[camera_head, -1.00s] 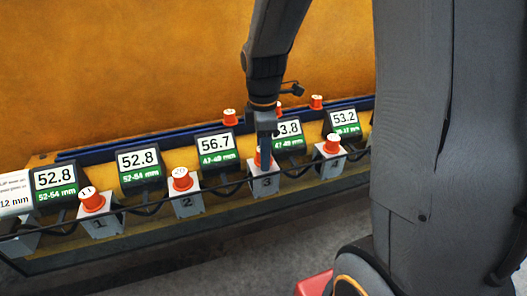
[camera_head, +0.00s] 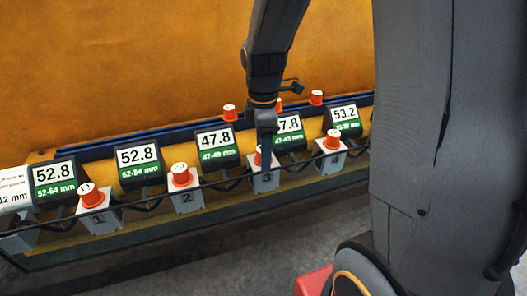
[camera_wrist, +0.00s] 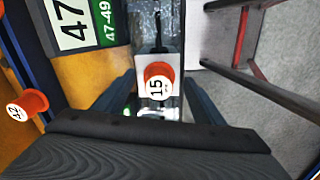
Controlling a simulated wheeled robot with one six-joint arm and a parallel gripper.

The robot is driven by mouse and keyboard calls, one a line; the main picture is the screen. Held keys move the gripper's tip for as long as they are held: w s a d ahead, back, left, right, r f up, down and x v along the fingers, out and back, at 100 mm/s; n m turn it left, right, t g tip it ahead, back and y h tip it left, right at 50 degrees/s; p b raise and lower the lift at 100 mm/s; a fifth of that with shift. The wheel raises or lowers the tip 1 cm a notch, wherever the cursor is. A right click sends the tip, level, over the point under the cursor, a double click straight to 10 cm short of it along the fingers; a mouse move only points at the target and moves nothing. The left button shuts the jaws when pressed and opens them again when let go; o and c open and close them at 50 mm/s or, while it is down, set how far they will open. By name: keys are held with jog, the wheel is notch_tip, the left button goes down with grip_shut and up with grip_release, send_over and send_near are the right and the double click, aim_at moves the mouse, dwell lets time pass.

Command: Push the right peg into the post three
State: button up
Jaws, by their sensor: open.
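Post three (camera_head: 264,183) is a grey block marked 3 in the head view. An orange-red peg (camera_head: 257,159) with a white top stands in it, partly hidden by my gripper (camera_head: 266,148). In the wrist view the peg (camera_wrist: 158,73) reads 15 and sits upright in the post's top. My gripper (camera_wrist: 159,95) is open, with one dark finger on each side of the peg and visible gaps between. How deep the peg sits is hard to tell.
Posts one (camera_head: 99,219) and two (camera_head: 187,202) and a post to the right (camera_head: 330,160) hold similar pegs. Loose pegs stand on the ledge behind, such as one marked 42 (camera_wrist: 28,105). Displays (camera_head: 216,142) line the back. A dark rail crosses in front.

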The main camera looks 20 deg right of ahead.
notch_tip(320, 180, up, 8)
jog(key=shift+f+b, duration=0.25)
jog(key=shift+b, duration=0.45)
jog(key=shift+d, duration=0.1)
dwell(0.3)
